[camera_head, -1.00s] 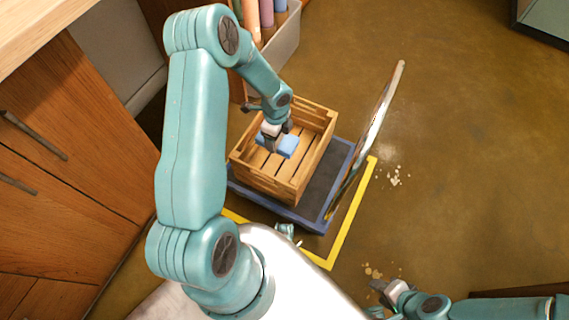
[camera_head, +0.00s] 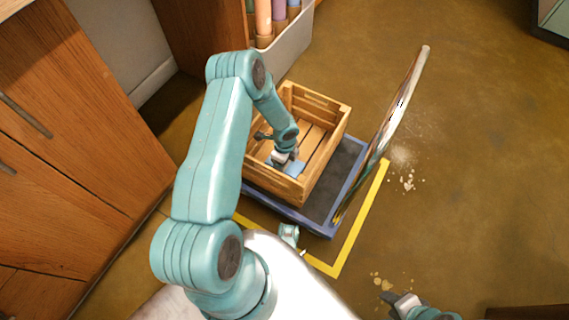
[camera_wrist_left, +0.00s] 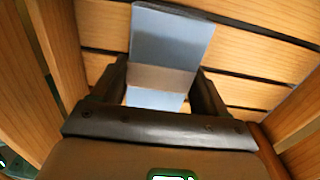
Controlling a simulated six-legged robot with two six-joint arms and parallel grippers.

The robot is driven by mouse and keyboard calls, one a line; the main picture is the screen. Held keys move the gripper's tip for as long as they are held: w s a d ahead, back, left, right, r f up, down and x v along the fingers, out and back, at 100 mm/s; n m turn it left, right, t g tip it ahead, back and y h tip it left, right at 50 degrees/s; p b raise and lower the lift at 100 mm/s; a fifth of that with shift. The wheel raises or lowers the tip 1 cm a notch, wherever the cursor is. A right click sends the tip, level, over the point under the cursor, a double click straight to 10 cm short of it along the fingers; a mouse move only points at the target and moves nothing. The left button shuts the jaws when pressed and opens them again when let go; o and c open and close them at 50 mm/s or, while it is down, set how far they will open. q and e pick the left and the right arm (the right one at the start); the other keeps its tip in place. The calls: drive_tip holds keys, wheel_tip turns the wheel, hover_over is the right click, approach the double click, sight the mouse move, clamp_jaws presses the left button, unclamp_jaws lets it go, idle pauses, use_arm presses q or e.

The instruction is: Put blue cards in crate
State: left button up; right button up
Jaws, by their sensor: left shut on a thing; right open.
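The wooden slatted crate (camera_head: 275,184) stands on a low blue-edged cart. My left gripper (camera_head: 284,162) is inside it, shut on a blue card bundle (camera_head: 295,168). I cannot tell whether the bundle touches the floor. No other blue cards show in the crate. My right gripper (camera_head: 393,301) is open and empty at the lower right, above the brown floor.
The cart (camera_head: 325,228) has a tall metal handle (camera_head: 400,105) on its right and stands within yellow floor tape (camera_head: 352,236). A grey bin (camera_head: 290,45) with coloured rolls is behind. Wooden cabinets (camera_head: 75,140) line the left. The floor at right is mostly clear.

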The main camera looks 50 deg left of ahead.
use_arm(q)
drive_tip(key=shift+f, duration=0.25)
drive_tip(key=shift+f, duration=0.1)
drive_tip(key=shift+f, duration=0.15)
drive_tip(key=o, duration=1.2)
drive_tip(key=shift+c, duration=0.2)
drive_tip(key=shift+r, duration=0.4)
wheel_tip(320, 180, up, 12)
drive_tip(key=p, duration=0.5)
drive_tip(key=shift+f+p, duration=0.15)
drive_tip(key=shift+p, duration=0.15)
